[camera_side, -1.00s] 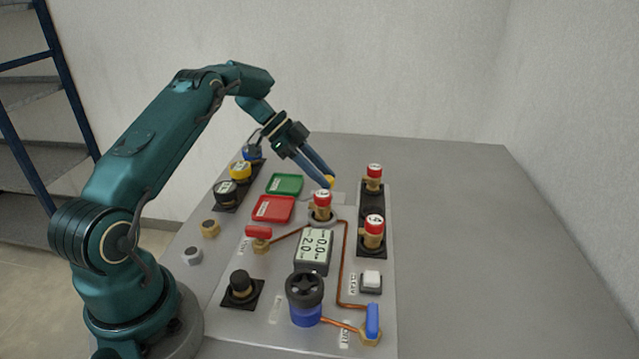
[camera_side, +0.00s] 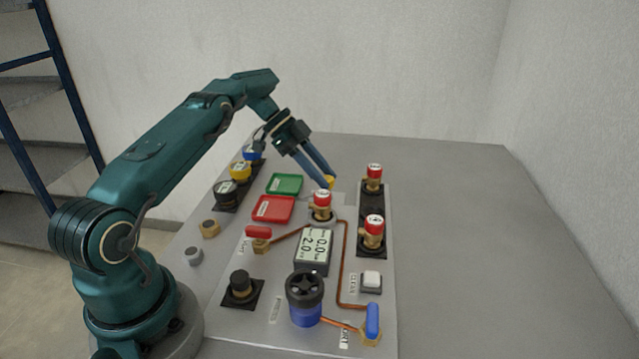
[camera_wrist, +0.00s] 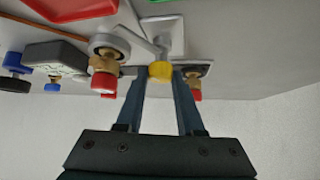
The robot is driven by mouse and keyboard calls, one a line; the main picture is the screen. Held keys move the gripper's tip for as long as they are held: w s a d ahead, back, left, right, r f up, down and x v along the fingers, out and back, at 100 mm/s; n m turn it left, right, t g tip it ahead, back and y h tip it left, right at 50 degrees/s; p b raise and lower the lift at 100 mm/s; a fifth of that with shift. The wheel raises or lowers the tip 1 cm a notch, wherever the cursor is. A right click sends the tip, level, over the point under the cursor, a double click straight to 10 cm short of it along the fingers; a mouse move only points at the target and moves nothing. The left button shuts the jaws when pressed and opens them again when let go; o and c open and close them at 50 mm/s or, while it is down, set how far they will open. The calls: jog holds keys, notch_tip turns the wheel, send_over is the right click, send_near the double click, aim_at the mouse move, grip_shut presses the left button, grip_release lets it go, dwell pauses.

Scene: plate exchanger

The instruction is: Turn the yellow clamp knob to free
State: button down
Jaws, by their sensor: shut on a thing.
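The yellow clamp knob (camera_side: 330,181) sits just behind the red-capped brass valve (camera_side: 322,203) in the middle of the panel. In the wrist view the knob (camera_wrist: 161,70) shows between my two fingertips, below a grey clamp arm (camera_wrist: 147,42). My gripper (camera_side: 327,184) points down at the knob with its blue fingers on either side, shut on it. It also shows in the wrist view (camera_wrist: 160,76). The fingers partly hide the knob in the side view, and I cannot read its turn angle.
Two more red-capped valves (camera_side: 374,177) (camera_side: 373,231) stand on the right. Green (camera_side: 285,184) and red (camera_side: 273,209) trays lie to the left. A display box (camera_side: 313,251), a blue gauge with black handwheel (camera_side: 304,297) and copper pipe (camera_side: 344,262) stand in front. The table's right side is clear.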

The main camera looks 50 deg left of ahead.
jog(key=shift+d, duration=0.15)
jog(key=c, duration=0.5)
grip_release()
jog(key=shift+a+r, duration=0.1)
jog(key=shift+a, duration=0.1)
jog(key=v, duration=0.2)
jog(key=shift+s+a+r, duration=0.15)
jog(key=shift+a+r, duration=0.1)
jog(key=shift+v, duration=1.05)
jog(key=shift+d, duration=0.1)
